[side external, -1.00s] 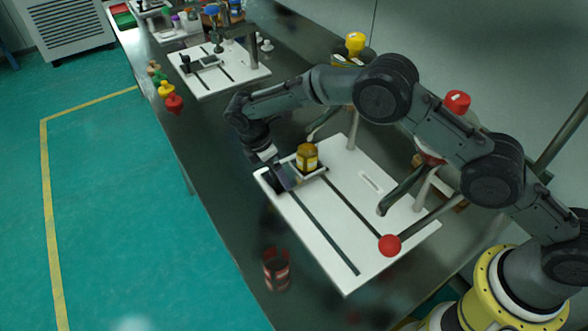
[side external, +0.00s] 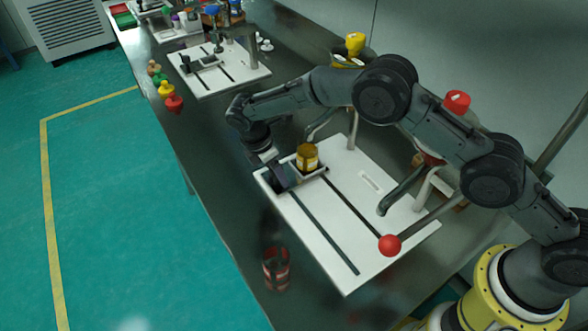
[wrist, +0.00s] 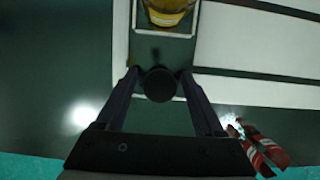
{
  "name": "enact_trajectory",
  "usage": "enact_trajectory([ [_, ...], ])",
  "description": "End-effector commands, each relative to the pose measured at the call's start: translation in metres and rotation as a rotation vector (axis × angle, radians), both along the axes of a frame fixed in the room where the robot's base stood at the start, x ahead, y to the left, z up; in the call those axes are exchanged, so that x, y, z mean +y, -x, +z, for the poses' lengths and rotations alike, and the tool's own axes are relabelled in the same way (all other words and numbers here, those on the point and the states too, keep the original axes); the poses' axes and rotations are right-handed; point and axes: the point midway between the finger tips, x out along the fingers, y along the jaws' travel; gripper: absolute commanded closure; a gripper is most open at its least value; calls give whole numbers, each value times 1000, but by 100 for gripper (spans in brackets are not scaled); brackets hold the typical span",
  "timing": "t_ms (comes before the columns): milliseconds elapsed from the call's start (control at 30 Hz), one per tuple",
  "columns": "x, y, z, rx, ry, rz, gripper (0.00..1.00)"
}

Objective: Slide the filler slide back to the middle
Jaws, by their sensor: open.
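The filler slide (side external: 318,172) is a small white-rimmed tray with a dark handle, at the far left end of the slotted white board (side external: 350,240). An amber jar with a yellow label (side external: 307,159) stands in the tray. The jar and tray rim also show at the top of the wrist view (wrist: 168,12). My gripper (wrist: 157,76) is open, with its fingers on either side of the round dark knob (wrist: 158,85) of the handle. I cannot tell whether the fingers touch it. In the side view my gripper (side external: 281,178) is low at the board's end.
Two dark slots run along the board toward a lever with a red ball (side external: 389,245). Bent metal pipes (side external: 403,188) stand along the board's back side. A red-striped object (side external: 276,269) is near the table's front edge. A second white board (side external: 215,70) lies farther off.

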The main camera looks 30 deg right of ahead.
Motion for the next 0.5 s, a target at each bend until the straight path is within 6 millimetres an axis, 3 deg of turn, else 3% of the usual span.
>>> enact_trajectory([
  [500,0,23,0,2,1,0,30],
])
